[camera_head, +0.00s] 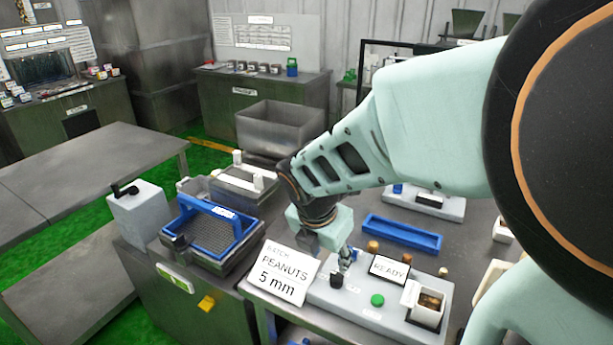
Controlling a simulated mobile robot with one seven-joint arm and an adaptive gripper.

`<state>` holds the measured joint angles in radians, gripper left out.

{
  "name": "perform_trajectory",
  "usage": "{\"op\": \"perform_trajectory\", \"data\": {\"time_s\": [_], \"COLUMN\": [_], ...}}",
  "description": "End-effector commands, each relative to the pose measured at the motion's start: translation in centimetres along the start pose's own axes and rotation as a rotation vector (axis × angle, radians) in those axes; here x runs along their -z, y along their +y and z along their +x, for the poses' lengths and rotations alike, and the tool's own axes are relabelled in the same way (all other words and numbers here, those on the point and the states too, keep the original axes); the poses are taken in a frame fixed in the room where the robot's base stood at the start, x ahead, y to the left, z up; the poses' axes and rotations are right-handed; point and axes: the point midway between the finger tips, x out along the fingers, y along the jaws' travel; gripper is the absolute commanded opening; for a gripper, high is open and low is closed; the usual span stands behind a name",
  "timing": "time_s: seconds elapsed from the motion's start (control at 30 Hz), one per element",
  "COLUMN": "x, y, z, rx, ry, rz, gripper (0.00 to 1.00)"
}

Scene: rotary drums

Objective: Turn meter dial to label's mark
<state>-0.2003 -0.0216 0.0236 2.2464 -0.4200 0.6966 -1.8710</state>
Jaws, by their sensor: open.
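A white label card (281,273) reading "PEANUTS 5 mm" stands at the front left of the table, tilted back. To its right is a pale grey meter unit (340,303) with a green button (377,300), a "READY" sign (389,268) and a square cup with brown contents (429,306). A small dark knob (337,280) at the unit's left end may be the dial; its setting is too small to read. My gripper (346,263) points down over this left end, close to the knob. It is open, and I see nothing between its fingers. Contact cannot be told.
A blue tray (402,234) and brown knobs lie behind the unit. A blue-framed sieve (212,232) and a crank box (139,212) stand left. A grey bin (279,128) is behind. My arm covers much of the right side.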

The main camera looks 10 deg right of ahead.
Motion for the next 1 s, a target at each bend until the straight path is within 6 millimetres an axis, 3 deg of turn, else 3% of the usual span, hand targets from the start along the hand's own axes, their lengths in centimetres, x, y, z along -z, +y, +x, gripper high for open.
{"op": "perform_trajectory", "data": {"time_s": [0.27,0.7,1.0], "x": [0.6,0.5,0.4], "y": [0.4,0.2,0.3], "z": [0.1,7.8,10.3], "rx": [0.019,0.019,0.016], "ry": [-0.021,-0.019,-0.021], "rz": [-0.131,-0.13,-0.127], "gripper": [0.42,0.42,0.42]}}
